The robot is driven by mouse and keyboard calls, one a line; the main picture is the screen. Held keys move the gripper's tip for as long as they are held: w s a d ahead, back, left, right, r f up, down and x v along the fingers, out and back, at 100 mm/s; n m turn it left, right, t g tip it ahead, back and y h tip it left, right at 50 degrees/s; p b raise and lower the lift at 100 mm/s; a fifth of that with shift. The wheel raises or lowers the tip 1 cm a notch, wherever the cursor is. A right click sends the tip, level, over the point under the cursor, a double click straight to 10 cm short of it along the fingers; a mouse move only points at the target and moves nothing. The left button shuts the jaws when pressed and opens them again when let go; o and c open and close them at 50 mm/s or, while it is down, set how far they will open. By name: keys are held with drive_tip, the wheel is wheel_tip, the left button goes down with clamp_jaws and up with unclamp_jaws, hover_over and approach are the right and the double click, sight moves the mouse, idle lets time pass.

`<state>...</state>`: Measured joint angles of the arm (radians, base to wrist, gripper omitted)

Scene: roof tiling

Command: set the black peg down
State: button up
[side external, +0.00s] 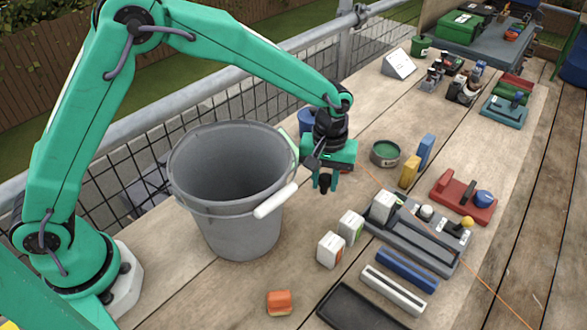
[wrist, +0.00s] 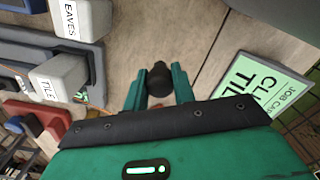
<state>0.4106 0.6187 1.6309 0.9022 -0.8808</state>
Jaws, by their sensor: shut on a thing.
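My gripper (side external: 325,178) is at the right of the grey bucket, pointing down over the wooden table. It is shut on the black peg (side external: 324,186), which hangs upright between the two green fingers. In the wrist view the peg (wrist: 159,78) shows as a dark round-ended piece between the fingertips (wrist: 158,88). The peg's lower end is close to the table (side external: 285,240); I cannot tell whether it touches.
The grey bucket (side external: 236,219) stands close at left. White blocks (side external: 331,249) and a grey tray (side external: 406,252) lie to the front right. A green tin (side external: 385,153) and yellow block (side external: 409,171) stand at right. A green job card (wrist: 252,87) lies nearby.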

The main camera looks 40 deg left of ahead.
sight(324, 193)
drive_tip(key=shift+f, duration=1.95)
drive_tip(key=shift+f, duration=0.1)
drive_tip(key=o, duration=0.9)
drive_tip(key=shift+o, duration=0.2)
wheel_tip(324, 193, up, 12)
drive_tip(key=shift+w+r, duration=0.1)
drive_tip(key=shift+o, duration=0.4)
